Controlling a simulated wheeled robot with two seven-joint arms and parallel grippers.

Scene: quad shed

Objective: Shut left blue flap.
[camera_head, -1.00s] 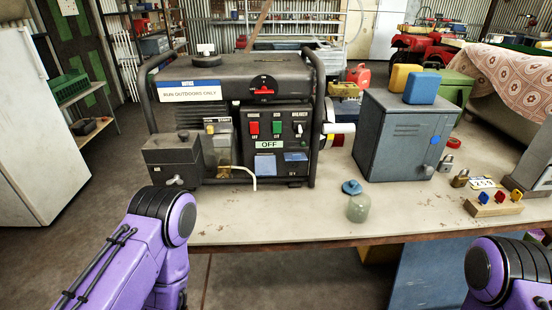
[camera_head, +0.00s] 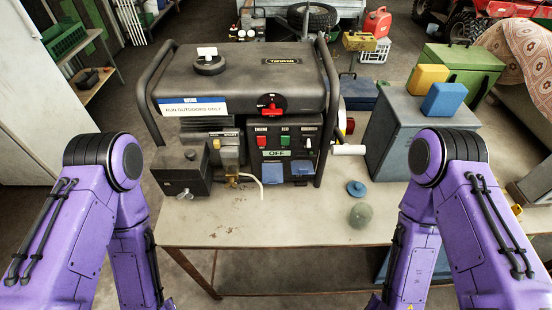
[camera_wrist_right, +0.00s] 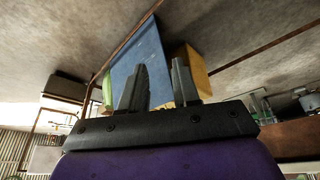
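Two blue flaps are on the lower front panel of the black generator (camera_head: 240,85). The left blue flap (camera_head: 273,173) looks larger and hangs a little lower than the right blue flap (camera_head: 300,168). How far each stands out from the panel is hard to tell. Neither gripper touches the flaps. My right gripper (camera_wrist_right: 160,78) shows in the right wrist view with its fingers apart and nothing between them. It is outside the head view. My left arm comes in at the left of the head view, but its gripper is out of frame.
The generator stands on a worn workbench (camera_head: 215,232). A hose and a dark box (camera_head: 182,172) sit left of the flaps. A blue lid (camera_head: 356,188) and a round jar (camera_head: 361,215) lie to the right, near a grey cabinet (camera_head: 395,125). The bench front before the flaps is clear.

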